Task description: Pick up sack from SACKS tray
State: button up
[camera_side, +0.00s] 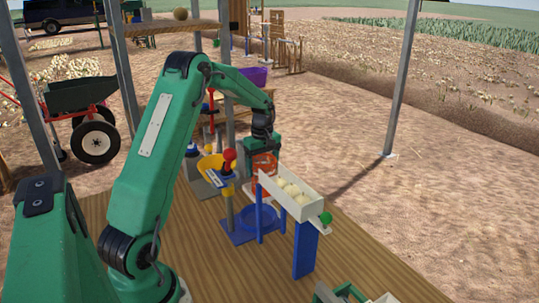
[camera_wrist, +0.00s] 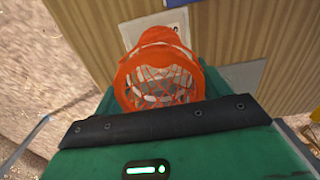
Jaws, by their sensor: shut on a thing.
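An orange mesh sack (camera_side: 264,163) is at my gripper (camera_side: 262,148) in the side view, just behind the white chute. In the wrist view the same sack (camera_wrist: 158,78) fills the space above the dark edge of my gripper (camera_wrist: 160,95). My gripper is shut on the sack. The sack's mouth faces the wrist camera and its netting shows pale patches. A pale panel (camera_wrist: 150,24) lies behind the sack in the wrist view; I cannot tell whether it is the SACKS tray. No tray label is readable.
A white chute (camera_side: 311,198) with several pale onions (camera_side: 293,191) stands on blue legs close to my gripper.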

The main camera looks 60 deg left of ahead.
jog(key=shift+r, duration=0.1)
jog(key=shift+r, duration=0.45)
jog(key=d+r, duration=1)
jog(key=d, duration=0.1)
jog(key=shift+w+d, duration=0.15)
jog(key=shift+d, duration=0.2)
